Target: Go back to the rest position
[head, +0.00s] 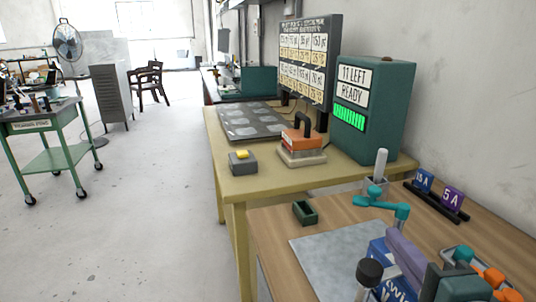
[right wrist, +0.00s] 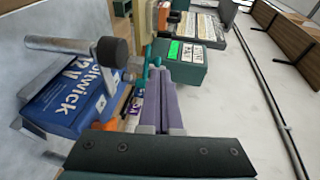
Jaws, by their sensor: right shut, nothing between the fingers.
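My right gripper (head: 393,236) is at the lower right of the head view, over the wooden table. Its lavender fingers are shut together and empty. In the right wrist view the closed fingers (right wrist: 160,92) point up the picture toward a green machine. A blue box with white lettering (right wrist: 68,103) lies to the left of the fingers, beneath a grey lever with a black knob (right wrist: 112,52). The box is partly hidden by my gripper in the head view (head: 392,287). My left gripper is not in view.
A teal jointed piece (head: 385,203) and a black rack with blue and purple cards (head: 436,202) stand near the gripper. A small green tray (head: 305,213) and a grey mat (head: 335,260) lie on the wooden table. The green machine (head: 370,110) reads "READY". Open floor lies left.

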